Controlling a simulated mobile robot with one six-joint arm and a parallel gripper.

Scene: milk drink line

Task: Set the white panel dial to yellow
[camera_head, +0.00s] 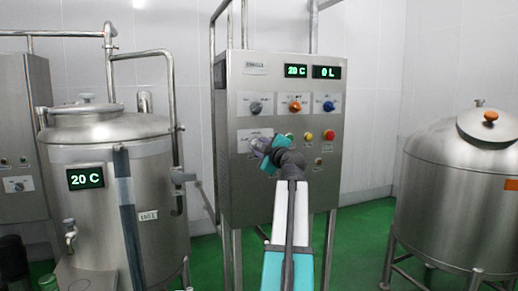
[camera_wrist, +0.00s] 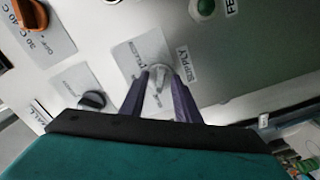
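I cannot make out clear contact with the handle. The dial's exact setting is too blurred to read. In the head view my gripper (camera_head: 265,152) reaches the panel's lower left and hides the white dial.
The steel control cabinet (camera_head: 237,190) carries a dark dial (camera_head: 255,107), an orange dial (camera_head: 295,106) and a blue dial (camera_head: 329,106). A yellow button (camera_head: 308,136) and a red button (camera_head: 329,134) are close right of my gripper. Steel tanks (camera_head: 100,125) (camera_head: 450,165) stand either side.

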